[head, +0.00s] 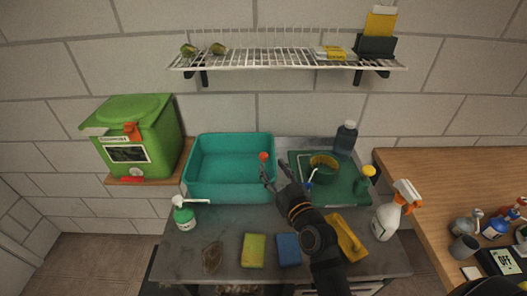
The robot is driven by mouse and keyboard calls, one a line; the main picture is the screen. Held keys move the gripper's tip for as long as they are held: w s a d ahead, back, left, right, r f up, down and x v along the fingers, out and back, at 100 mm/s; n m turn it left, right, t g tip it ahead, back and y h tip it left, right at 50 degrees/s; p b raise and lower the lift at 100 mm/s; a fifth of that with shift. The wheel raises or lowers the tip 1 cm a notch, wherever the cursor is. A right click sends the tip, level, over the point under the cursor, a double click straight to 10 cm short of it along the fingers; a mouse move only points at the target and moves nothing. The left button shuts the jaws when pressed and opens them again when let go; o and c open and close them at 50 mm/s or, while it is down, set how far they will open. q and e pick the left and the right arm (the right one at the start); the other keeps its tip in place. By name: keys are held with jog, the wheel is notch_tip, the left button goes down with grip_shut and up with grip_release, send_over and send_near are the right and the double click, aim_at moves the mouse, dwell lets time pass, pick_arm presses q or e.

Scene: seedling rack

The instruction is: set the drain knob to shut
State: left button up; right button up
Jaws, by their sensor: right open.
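A small round orange-red knob (264,156) shows at the right inner side of the teal basin (230,196), which stands on the grey counter. I take it for the drain knob; its setting is too small to read. My right gripper (275,171) is open and empty. Its fingertips are just below and to the right of the knob in the picture. I cannot tell whether they touch it. My left gripper is not in view.
A green bin (141,138) stands at the left. A dark green tray (351,195) with a cup (323,169) is right of my gripper. A yellow sponge (254,250), a blue sponge (288,249) and a spray bottle (392,213) stand nearer. A wire shelf (280,59) hangs above.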

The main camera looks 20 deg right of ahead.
aim_at(265, 158)
jog(key=w, duration=0.2)
jog(key=w+p, duration=0.1)
jog(key=w, duration=0.4)
jog(key=shift+a+f+p, duration=0.1)
jog(key=shift+a+p, duration=0.3)
jog(key=shift+w, duration=0.15)
jog(key=shift+w+f, duration=0.1)
jog(key=shift+c, duration=0.9)
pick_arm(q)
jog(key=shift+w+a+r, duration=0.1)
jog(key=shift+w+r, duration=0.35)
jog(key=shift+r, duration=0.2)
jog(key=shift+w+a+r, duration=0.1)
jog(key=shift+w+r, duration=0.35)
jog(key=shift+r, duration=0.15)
pick_arm(e)
grip_shut()
